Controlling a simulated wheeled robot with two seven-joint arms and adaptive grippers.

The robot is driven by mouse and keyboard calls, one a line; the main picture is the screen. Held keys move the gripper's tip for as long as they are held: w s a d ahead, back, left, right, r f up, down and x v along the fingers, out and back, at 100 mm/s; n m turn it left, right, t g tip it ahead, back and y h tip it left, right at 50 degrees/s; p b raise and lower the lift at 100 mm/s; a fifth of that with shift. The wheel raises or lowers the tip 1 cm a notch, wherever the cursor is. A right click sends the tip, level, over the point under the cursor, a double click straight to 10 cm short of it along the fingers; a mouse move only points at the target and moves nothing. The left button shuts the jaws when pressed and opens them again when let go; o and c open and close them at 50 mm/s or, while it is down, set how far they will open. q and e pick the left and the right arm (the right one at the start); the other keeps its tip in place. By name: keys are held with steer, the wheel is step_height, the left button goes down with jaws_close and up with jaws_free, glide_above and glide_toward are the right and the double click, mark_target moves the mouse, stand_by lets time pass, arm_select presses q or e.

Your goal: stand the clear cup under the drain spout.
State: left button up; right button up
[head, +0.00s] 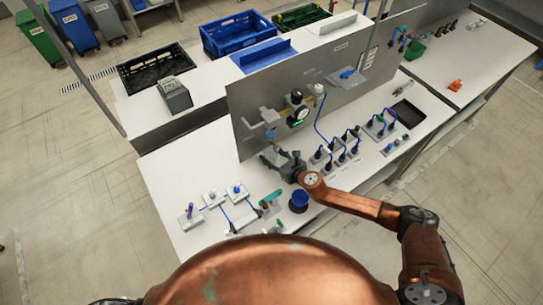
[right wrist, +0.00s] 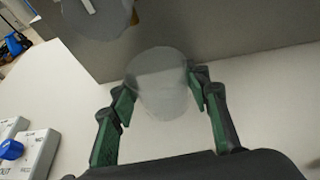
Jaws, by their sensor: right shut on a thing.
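The clear cup (right wrist: 160,85) is see-through and sits between the two green-padded fingers of my right gripper (right wrist: 161,95) in the right wrist view. The fingers are shut on its sides, and it is in front of the grey upright panel, above the white bench. In the head view my right gripper (head: 271,160) is by the foot of the panel; the cup is too faint to make out there. My left gripper is not in view.
The grey panel (head: 240,105) stands close behind my right gripper. A dark blue container (head: 298,201) is on the bench near my right wrist. Valve blocks (head: 213,198) are to the left, and cabled connectors (head: 342,153) to the right. The bench's left end (head: 165,180) is bare.

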steer(key=shift+f, duration=0.2)
steer(key=o, duration=1.1)
steer(key=shift+s+d+r, duration=0.15)
steer(key=shift+r, duration=0.15)
steer(key=p+v, duration=0.1)
steer(key=v, duration=1)
steer(key=shift+s+d, duration=0.15)
steer(key=shift+s, duration=0.05)
